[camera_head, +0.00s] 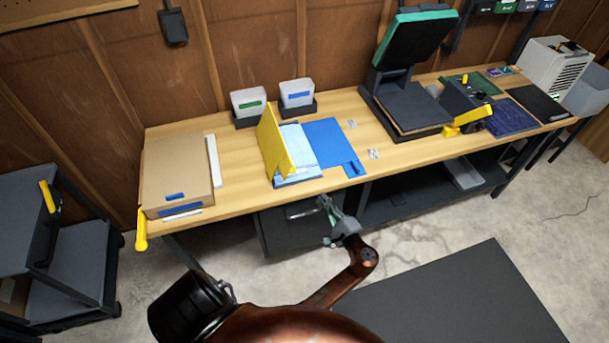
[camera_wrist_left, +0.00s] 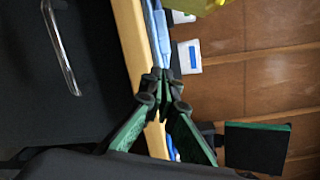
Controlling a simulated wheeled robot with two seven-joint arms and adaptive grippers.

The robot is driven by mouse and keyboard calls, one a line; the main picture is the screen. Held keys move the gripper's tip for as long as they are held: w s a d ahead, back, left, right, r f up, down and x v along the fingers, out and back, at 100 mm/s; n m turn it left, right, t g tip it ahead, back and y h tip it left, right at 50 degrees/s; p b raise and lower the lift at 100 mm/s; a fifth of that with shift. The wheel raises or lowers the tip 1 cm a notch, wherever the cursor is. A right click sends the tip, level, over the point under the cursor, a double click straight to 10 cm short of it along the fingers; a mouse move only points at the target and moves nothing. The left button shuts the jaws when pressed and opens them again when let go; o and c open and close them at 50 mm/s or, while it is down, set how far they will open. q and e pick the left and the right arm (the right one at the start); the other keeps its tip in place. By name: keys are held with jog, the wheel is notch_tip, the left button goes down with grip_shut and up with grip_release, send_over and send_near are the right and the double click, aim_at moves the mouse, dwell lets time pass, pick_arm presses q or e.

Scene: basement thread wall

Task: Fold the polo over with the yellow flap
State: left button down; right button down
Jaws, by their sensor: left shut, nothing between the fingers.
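The yellow flap (camera_head: 272,142) of the folding board stands raised, nearly upright and slightly tilted, at the left of the light blue polo (camera_head: 299,148). The polo lies on the board beside the flat blue panel (camera_head: 328,140). In the left wrist view, part of the flap (camera_wrist_left: 228,20) shows at the top, and a strip of light blue (camera_wrist_left: 161,32) shows past the bench edge. My left gripper (camera_head: 326,205) is shut and empty, in front of the bench's front edge, apart from the flap and the polo; its fingertips (camera_wrist_left: 165,82) meet in the left wrist view. My right gripper is not in view.
The wooden bench (camera_head: 235,193) holds a cardboard box (camera_head: 178,170) at left, two labelled bins (camera_head: 249,104) behind the board, and a heat press (camera_head: 410,105) at right. A dark drawer unit (camera_head: 280,232) with a handle sits below the bench, near my left gripper.

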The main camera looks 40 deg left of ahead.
pick_arm(q)
notch_tip(320, 180, up, 6)
jog(key=n+y, duration=0.1)
jog(key=y, duration=0.1)
jog(key=shift+g, duration=0.3)
jog(key=x, duration=0.8)
jog(key=shift+a+r, duration=0.15)
jog(key=shift+a, duration=0.15)
jog(key=shift+s+a+r+p, duration=0.4)
jog(key=shift+s+a, duration=0.2)
jog(key=shift+s, duration=0.15)
jog(key=shift+s+a+r+p, duration=0.25)
jog(key=shift+s+a+r, duration=0.15)
jog(key=shift+s+a, duration=0.25)
jog(key=shift+d, duration=0.2)
